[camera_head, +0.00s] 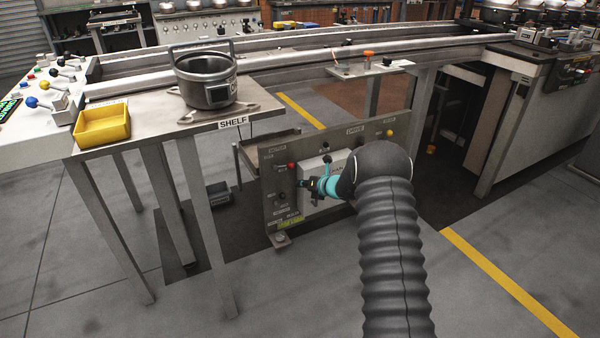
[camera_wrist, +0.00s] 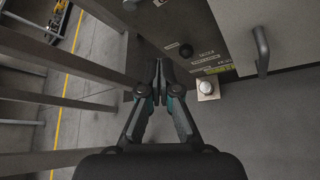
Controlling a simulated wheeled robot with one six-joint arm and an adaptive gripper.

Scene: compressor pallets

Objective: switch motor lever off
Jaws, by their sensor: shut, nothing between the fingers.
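The labels are too small to tell which is the motor lever. My gripper (camera_head: 303,185) is shut and empty in front of the panel's left part; my arm hides its right part.
A shelf table (camera_head: 150,140) with a dark pot (camera_head: 207,82) and a yellow bin (camera_head: 102,126) stands above left; its legs are close to the panel's left. The wrist view shows a bar handle (camera_wrist: 262,50) and a bolt (camera_wrist: 206,88) right of my gripper. The floor in front is clear.

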